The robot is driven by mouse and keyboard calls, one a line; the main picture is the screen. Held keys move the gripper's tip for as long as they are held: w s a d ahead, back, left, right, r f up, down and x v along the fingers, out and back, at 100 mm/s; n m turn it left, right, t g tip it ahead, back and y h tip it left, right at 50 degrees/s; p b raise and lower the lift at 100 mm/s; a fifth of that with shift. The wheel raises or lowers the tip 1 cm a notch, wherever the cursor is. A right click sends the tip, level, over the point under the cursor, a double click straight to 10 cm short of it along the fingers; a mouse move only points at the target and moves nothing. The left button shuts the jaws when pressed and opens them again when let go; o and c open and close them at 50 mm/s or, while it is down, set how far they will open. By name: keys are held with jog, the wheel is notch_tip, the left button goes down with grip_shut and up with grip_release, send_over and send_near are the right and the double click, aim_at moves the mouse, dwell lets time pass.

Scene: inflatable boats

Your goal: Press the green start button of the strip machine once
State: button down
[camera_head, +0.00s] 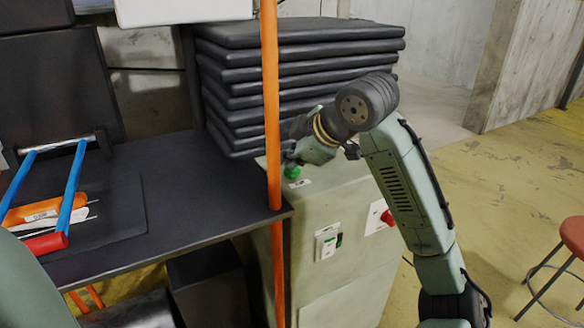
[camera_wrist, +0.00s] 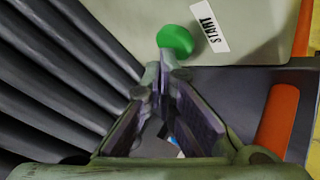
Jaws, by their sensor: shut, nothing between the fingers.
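The green start button (camera_head: 292,173) sits on top of the grey-green strip machine (camera_head: 340,205), and part of it is hidden behind my gripper in the head view. In the wrist view the round green button (camera_wrist: 175,40) is next to a white START label (camera_wrist: 210,27). My gripper (camera_head: 290,163) is shut and empty. Its fingertips show in the wrist view (camera_wrist: 164,72), just short of the button's near edge. I cannot tell whether they touch it.
An orange post (camera_head: 271,110) stands close in front of the button, left of it. Black padded slabs (camera_head: 300,60) are stacked behind. A dark table (camera_head: 190,190) with blue-handled tools (camera_head: 73,190) is at the left. A red stool (camera_head: 573,235) stands on the right.

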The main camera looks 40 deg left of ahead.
aim_at(290, 172)
jog(key=shift+r+p, duration=0.45)
jog(key=shift+r, duration=0.2)
notch_tip(290, 172, up, 5)
jog(key=p, duration=0.4)
jog(key=shift+p, duration=0.4)
